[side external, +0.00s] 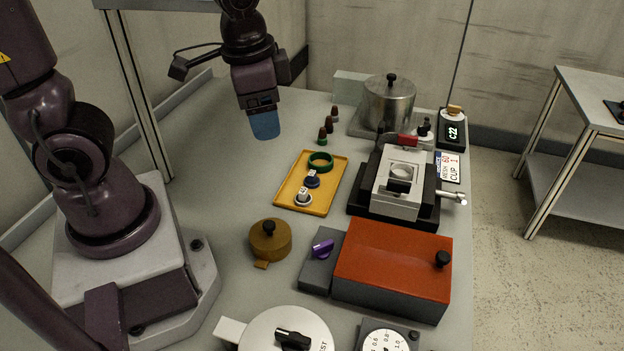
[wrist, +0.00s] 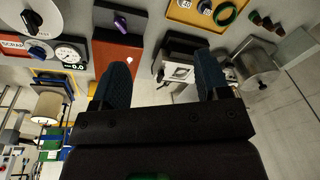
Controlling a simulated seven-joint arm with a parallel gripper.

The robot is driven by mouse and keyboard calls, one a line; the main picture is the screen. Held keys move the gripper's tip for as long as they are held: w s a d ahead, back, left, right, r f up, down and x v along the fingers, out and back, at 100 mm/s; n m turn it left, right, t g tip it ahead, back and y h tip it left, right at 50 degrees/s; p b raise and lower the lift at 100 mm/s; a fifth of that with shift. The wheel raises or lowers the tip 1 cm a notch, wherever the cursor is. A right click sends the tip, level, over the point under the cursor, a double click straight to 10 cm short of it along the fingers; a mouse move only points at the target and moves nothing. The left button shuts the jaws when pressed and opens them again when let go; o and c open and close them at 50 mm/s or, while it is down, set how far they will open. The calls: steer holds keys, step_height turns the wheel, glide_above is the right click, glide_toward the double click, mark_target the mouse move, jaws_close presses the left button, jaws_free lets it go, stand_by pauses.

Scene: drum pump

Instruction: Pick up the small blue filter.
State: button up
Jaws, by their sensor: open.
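My gripper (side external: 265,125) is in the air, above and to the left of the tray in the side view.
A grey-and-black press (side external: 402,181) stands right of the tray, with a metal pot (side external: 389,100) behind it. Several small brown-topped pieces (side external: 328,126) stand behind the tray. A brass lidded pot (side external: 270,239) and a red-orange box (side external: 392,262) stand in front. The table left of the tray is clear.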

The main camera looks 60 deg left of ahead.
steer(key=w+a+f+m+y, duration=0.1)
steer(key=w+a+f+m, duration=0.2)
steer(key=f+m, duration=0.3)
steer(key=w+a+f+m+y, duration=0.1)
steer(key=w+a+f+m, duration=0.15)
steer(key=f+m, duration=0.3)
steer(key=m+t, duration=0.2)
steer(key=m, duration=1)
glide_toward(313, 172)
steer(key=shift+y, duration=0.3)
steer(key=x, duration=0.5)
steer(key=shift+s+a, duration=0.1)
steer(key=shift+d+x, duration=0.15)
steer(key=shift+x, duration=1.2)
steer(key=shift+d+x, duration=0.15)
steer(key=shift+x, duration=1.15)
steer(key=c, duration=1)
